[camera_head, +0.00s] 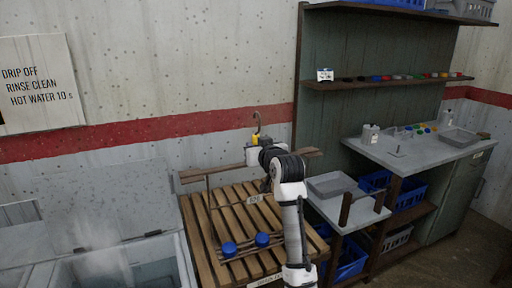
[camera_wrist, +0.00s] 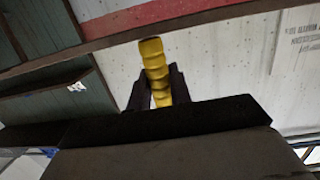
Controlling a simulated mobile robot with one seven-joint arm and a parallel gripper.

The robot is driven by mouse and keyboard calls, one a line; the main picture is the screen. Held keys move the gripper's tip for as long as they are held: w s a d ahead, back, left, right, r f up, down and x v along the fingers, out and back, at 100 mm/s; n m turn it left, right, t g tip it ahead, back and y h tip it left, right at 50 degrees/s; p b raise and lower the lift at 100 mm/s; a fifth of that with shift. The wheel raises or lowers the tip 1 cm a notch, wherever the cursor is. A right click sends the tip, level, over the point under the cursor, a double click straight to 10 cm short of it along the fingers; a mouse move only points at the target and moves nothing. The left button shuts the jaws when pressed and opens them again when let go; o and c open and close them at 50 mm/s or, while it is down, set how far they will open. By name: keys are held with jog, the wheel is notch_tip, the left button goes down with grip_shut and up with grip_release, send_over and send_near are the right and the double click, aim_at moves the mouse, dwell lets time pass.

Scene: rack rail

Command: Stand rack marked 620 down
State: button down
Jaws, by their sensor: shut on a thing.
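My gripper (camera_head: 262,148) is above the far part of a slatted wooden stand, shut on a yellow ribbed grip. The yellow grip (camera_wrist: 155,70) stands between the dark fingers in the wrist view. A brown hook (camera_head: 257,128) rises just above my gripper. A wooden crossbar (camera_head: 205,172) extends left from there, with a thin dark upright below it. A small white tag (camera_head: 255,198) hangs in front of the slats; its number is too small to read surely. Whether the rack's lower end touches the stand is unclear. My arm hides part of it.
The slatted stand (camera_head: 200,228) carries two blue round pieces (camera_head: 229,249) on thin bars near its front. A grey basin (camera_head: 180,250) is at left. A grey tray (camera_head: 332,185) on a side bench and blue crates (camera_head: 410,192) are at right.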

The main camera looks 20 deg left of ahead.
jog(key=shift+f, duration=0.1)
jog(key=c, duration=1.2)
grip_release()
jog(key=shift+o, duration=1.2)
jog(key=shift+f, duration=0.15)
jog(key=o, duration=1)
jog(key=shift+c, duration=0.2)
jog(key=shift+s+d, duration=0.1)
jog(key=f+b+v, duration=0.1)
jog(key=f+v, duration=0.1)
jog(key=v, duration=0.9)
jog(key=shift+s+d+r, duration=0.15)
jog(key=shift+s+d, duration=0.1)
